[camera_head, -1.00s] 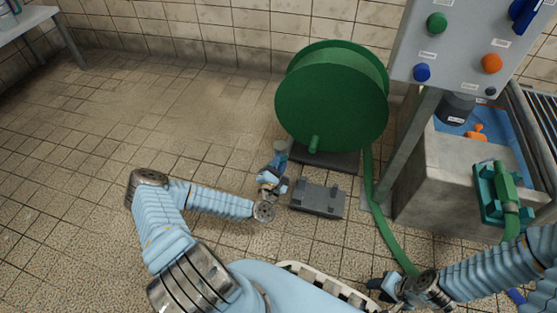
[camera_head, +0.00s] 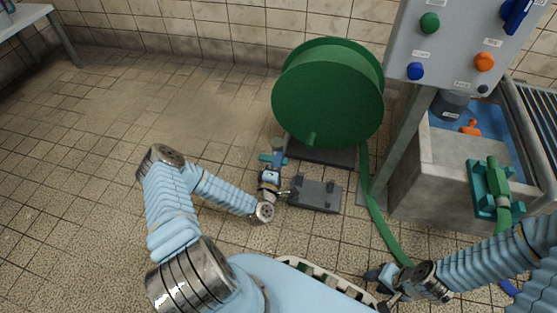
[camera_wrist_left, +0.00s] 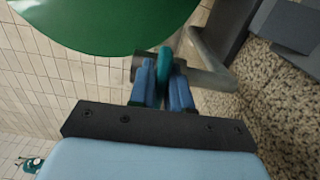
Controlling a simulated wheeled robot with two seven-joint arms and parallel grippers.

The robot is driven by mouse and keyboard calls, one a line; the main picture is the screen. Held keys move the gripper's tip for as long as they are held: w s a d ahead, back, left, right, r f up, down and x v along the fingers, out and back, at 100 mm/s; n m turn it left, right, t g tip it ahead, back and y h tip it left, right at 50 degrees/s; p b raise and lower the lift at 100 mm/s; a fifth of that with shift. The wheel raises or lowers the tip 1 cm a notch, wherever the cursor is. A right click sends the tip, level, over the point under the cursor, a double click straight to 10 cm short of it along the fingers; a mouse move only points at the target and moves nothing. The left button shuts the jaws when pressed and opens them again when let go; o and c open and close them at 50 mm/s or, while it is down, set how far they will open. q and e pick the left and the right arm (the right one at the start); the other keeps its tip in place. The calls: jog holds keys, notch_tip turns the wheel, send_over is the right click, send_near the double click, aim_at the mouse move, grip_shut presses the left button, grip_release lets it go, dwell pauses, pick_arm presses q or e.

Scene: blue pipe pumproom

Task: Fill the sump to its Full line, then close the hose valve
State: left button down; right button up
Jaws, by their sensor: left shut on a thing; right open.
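The sump (camera_head: 440,160) is a concrete basin at the right with blue inside and an orange float (camera_head: 470,129). Its Full line cannot be made out. The green hose (camera_head: 378,215) runs from the reel over the floor, and a green hose end (camera_head: 492,177) sits in a teal bracket on the sump's edge. My left gripper (camera_head: 271,164) is shut on a teal handle, apparently the hose valve's, by a grey pipe left of the reel. The handle (camera_wrist_left: 165,62) shows between the fingers in the left wrist view. My right gripper (camera_head: 378,284) is open near the hose, low in the picture.
A green hose reel (camera_head: 328,95) stands on a dark base in the middle. A grey block (camera_head: 315,195) lies on the floor right of my left gripper. A control panel (camera_head: 455,45) with coloured knobs stands at the right. The tiled floor at the left is clear.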

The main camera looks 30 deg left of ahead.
pick_arm(q)
jog(key=shift+s+a+f+m, duration=0.2)
jog(key=shift+a+m, duration=0.1)
jog(key=shift+a, duration=0.2)
jog(key=c, duration=1.2)
grip_release()
jog(key=shift+o, duration=0.2)
jog(key=shift+d, duration=0.1)
jog(key=shift+w, duration=0.1)
